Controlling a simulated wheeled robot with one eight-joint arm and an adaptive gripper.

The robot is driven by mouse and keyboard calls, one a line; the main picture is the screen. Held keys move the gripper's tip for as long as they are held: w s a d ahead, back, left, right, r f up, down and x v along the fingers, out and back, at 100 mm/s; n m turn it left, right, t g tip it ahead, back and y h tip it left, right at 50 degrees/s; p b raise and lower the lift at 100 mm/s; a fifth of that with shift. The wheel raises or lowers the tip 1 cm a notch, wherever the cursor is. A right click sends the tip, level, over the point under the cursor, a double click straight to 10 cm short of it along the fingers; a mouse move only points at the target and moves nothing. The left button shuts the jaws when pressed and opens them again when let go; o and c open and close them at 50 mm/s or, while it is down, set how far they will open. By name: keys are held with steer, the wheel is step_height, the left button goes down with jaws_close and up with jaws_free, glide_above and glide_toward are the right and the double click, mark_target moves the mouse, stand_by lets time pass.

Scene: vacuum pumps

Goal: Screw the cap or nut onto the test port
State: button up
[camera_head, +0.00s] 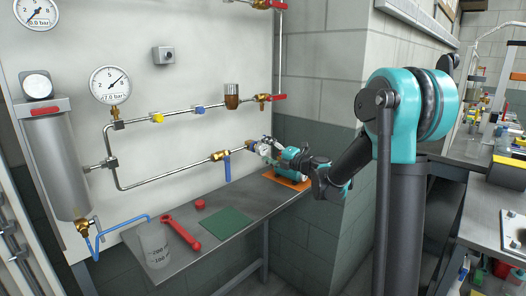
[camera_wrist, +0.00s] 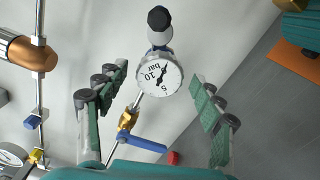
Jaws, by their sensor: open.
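A small red cap (camera_head: 200,204) lies on the metal bench, and a red piece that looks like it shows low in the wrist view (camera_wrist: 174,158). My gripper (camera_head: 265,147) is open at the right end of the lower pipe, away from the red cap. In the wrist view its green-padded fingers (camera_wrist: 161,101) stand wide apart, either side of a small round gauge (camera_wrist: 158,76) on the pipe, with nothing held. A black-ended fitting (camera_wrist: 158,18) sticks out past the gauge. I cannot tell which fitting is the test port.
A blue-handled brass valve (camera_head: 226,165) sits on the pipe left of my gripper. A red wrench (camera_head: 181,233), a green mat (camera_head: 226,222) and a clear beaker (camera_head: 155,245) are on the bench. An orange mat (camera_head: 288,179) lies below my gripper.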

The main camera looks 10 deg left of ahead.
steer(key=v, duration=0.2)
steer(key=shift+s+d, duration=0.2)
steer(key=shift+c, duration=0.7)
steer(key=shift+s+f+n, duration=0.15)
steer(key=shift+s+n, duration=0.1)
steer(key=shift+n, duration=0.15)
steer(key=s+d+f+m+g+h, duration=0.2)
steer(key=s+d+f+m+h, duration=0.2)
steer(key=s+d+f+m, duration=0.45)
steer(key=s+d+f+m+g+h, duration=0.2)
steer(key=s+d+f+m+h, duration=0.3)
steer(key=s+m, duration=0.75)
steer(key=s+d+f+m+g+h, duration=0.2)
steer(key=s+d+f+m, duration=0.45)
steer(key=m, duration=0.75)
steer(key=w+a+r+n+t+y, duration=0.1)
steer(key=w+a+r+t+y, duration=0.1)
steer(key=w+a+r, duration=0.4)
steer(key=w+a+r+n+t+y, duration=0.2)
steer(key=w+a+r+y, duration=0.3)
steer(key=w, duration=0.7)
steer(key=w+a+r+n+t+y, duration=0.2)
steer(key=w+a+r+y, duration=0.2)
steer(key=w+a+r, duration=0.5)
steer(key=shift+w+r, duration=0.15)
steer(key=shift+w, duration=0.45)
